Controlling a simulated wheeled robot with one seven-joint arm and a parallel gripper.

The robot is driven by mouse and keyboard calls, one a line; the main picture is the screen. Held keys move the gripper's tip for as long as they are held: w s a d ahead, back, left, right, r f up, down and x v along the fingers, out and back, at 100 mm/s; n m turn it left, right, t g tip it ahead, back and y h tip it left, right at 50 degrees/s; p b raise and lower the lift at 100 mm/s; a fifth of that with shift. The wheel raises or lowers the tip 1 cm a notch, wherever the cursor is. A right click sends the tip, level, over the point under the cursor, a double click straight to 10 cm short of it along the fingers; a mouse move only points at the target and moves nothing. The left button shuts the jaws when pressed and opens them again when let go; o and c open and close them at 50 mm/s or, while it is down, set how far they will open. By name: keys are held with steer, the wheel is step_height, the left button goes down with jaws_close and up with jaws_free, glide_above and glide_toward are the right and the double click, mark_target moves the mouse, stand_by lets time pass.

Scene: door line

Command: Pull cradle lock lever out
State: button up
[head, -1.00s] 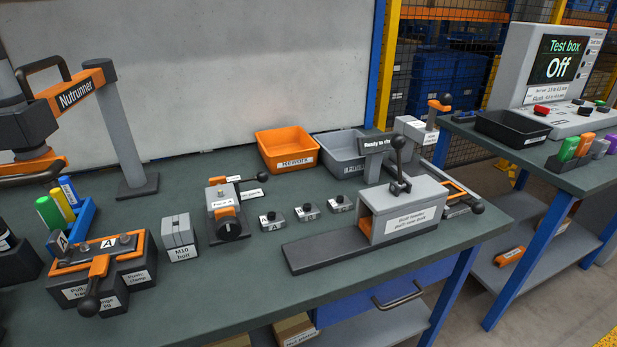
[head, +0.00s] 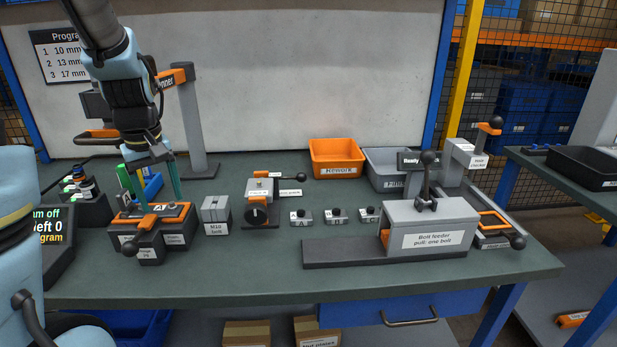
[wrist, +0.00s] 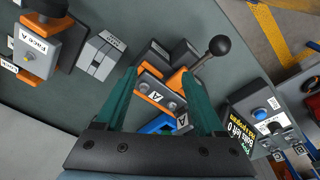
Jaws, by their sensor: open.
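In the wrist view the unit (wrist: 38,50) is at upper left, marked "Face A". My gripper (head: 152,194) is open and empty, pointing down over the dark jig (head: 150,240) with an orange plate marked A. The jig's ball-ended lever (head: 131,248) sticks out at the front. In the wrist view the jig's plate (wrist: 160,92) lies between my fingers (wrist: 160,85). I cannot tell whether they touch it.
A grey M10 bolt block (head: 215,214) stands between jig and cradle. Several small blocks (head: 336,215) and the bolt feeder (head: 430,228) are to the right. The nutrunner stand (head: 190,120) is behind my gripper. The front bench strip (head: 240,285) is clear.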

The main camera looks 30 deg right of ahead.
steer(key=shift+n, duration=0.8)
steer(key=w+d, duration=0.1)
steer(key=d, duration=0.1)
steer(key=w+d+b, duration=0.1)
steer(key=w+d, duration=0.1)
steer(key=d, duration=0.1)
steer(key=w+d+f, duration=0.1)
steer(key=d, duration=0.2)
steer(key=shift+w+b, duration=0.4)
steer(key=d+b, duration=0.1)
steer(key=d, duration=0.5)
steer(key=w+d+n+t, duration=0.1)
steer(key=d, duration=0.5)
steer(key=w+d+n+t+y+b, duration=0.1)
steer(key=d, duration=0.5)
steer(key=shift+r+b, duration=0.3)
steer(key=shift+b, duration=0.05)
steer(key=n+t+b, duration=0.1)
glide_toward(302, 173)
steer(key=p+x, duration=0.1)
steer(key=x, duration=0.9)
steer(key=shift+p, duration=0.35)
steer(key=shift+c, duration=0.3)
jaws_close()
